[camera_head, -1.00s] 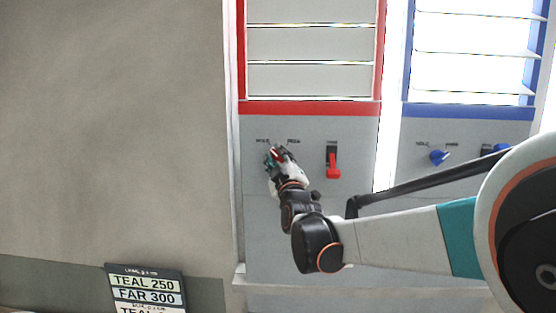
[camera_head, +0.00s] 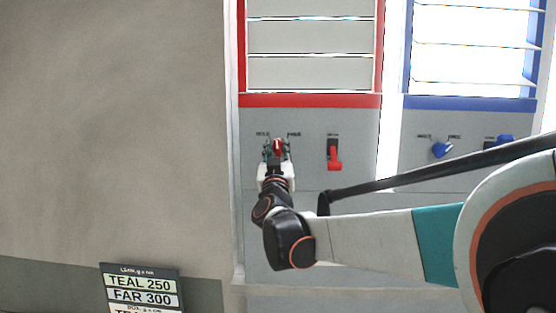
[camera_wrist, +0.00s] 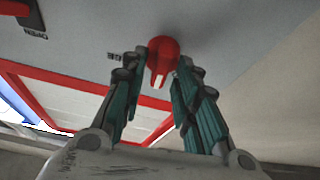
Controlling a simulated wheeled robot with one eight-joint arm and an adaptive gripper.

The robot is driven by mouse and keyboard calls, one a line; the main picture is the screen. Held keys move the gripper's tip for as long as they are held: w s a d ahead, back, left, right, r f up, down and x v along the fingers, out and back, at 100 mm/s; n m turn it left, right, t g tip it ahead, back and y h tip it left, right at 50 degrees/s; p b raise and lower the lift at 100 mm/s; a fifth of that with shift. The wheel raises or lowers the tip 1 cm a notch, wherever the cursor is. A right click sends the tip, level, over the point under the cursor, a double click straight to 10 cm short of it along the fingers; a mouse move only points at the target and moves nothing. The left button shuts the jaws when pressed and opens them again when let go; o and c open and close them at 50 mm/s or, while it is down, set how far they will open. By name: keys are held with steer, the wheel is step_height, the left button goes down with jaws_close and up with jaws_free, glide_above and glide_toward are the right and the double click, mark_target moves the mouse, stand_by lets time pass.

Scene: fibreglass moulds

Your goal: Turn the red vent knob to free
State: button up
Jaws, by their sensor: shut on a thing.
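The red vent knob (camera_head: 278,146) is on the grey panel under the red-framed louvres, between two small labels; the right one (camera_head: 294,134) seems to read FREE. My gripper (camera_head: 277,153) is shut on the knob, its teal fingers on either side. In the wrist view the round red knob (camera_wrist: 162,48) sits between the fingertips of my gripper (camera_wrist: 168,68), with a pale mark on its lower side. The knob looks about upright, between the labels; its exact angle is partly hidden by the fingers.
A red lever (camera_head: 334,157) is just right of the knob on the same panel. The red-framed louvres (camera_head: 310,73) above look closed. A sign (camera_head: 141,286) stands lower left.

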steer(key=m+h, duration=0.2)
steer(key=m, duration=0.1)
steer(key=m+h+b, duration=0.1)
steer(key=m, duration=0.3)
steer(key=shift+a+h+b, duration=0.15)
steer(key=shift+h+b, duration=0.15)
steer(key=shift+h, duration=0.1)
steer(key=m+g+h, duration=0.1)
steer(key=m, duration=0.2)
steer(key=m+g+h, duration=0.1)
steer(key=m+h, duration=0.1)
steer(key=m, duration=0.2)
steer(key=shift+r, duration=0.1)
steer(key=shift+m+h, duration=0.3)
steer(key=shift+m, duration=0.2)
steer(key=o, duration=0.7)
steer(key=shift+s, duration=0.1)
steer(key=v, duration=0.7)
steer(key=shift+s+r, duration=0.1)
